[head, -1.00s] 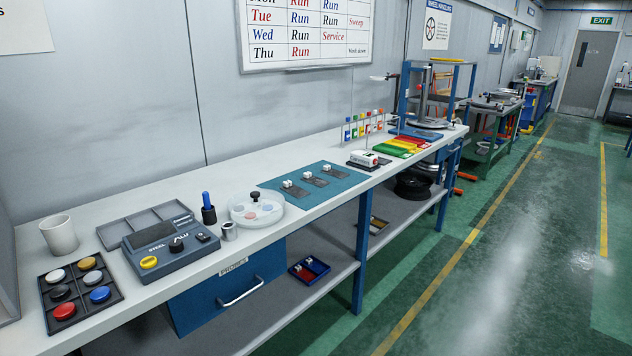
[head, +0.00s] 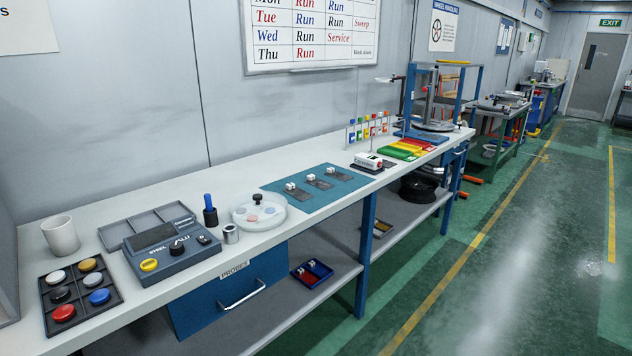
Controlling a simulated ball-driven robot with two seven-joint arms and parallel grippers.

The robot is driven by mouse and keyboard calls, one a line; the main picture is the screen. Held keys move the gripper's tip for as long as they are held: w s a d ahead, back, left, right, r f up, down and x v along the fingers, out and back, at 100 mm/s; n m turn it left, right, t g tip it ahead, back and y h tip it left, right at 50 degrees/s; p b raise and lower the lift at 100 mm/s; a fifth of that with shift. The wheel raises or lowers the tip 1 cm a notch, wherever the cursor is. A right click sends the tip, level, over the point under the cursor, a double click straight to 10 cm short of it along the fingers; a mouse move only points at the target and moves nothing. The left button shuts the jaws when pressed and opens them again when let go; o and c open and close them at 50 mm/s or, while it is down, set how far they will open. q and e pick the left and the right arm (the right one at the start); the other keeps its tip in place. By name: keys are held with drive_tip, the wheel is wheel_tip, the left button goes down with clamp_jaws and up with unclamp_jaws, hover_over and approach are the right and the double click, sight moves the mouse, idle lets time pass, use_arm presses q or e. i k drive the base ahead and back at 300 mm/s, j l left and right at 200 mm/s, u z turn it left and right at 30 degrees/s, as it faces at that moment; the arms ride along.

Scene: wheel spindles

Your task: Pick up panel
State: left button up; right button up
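A dark grey box with a screen, a yellow button and a black knob, marked ALU (head: 172,250), sits on the near left of the white bench (head: 120,205). It is the most panel-like thing here, but I cannot tell if it is the panel named. A flat grey compartment tray (head: 128,228) lies directly behind it, partly hidden by it. Neither of my grippers shows in the head view.
A black tray of coloured discs (head: 42,309) and a white cup (head: 60,236) stand left of the box. A round clear dish (head: 258,211), a teal mat (head: 342,181) and a blue frame (head: 408,100) stand farther right. Green floor (head: 500,290) is clear at right.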

sight(311, 179)
drive_tip(key=i+l+u, duration=0.1)
drive_tip(key=i+l, duration=0.2)
drive_tip(key=i+l+u, duration=0.15)
drive_tip(key=i+l, duration=0.15)
drive_tip(key=i+l+u, duration=0.1)
drive_tip(key=i+l, duration=0.2)
drive_tip(key=l, duration=0.2)
drive_tip(key=i+l+u, duration=0.1)
drive_tip(key=i+l, duration=0.15)
drive_tip(key=l, duration=0.15)
drive_tip(key=i+l+u, duration=0.15)
drive_tip(key=l, duration=0.25)
drive_tip(key=i, duration=0.1)
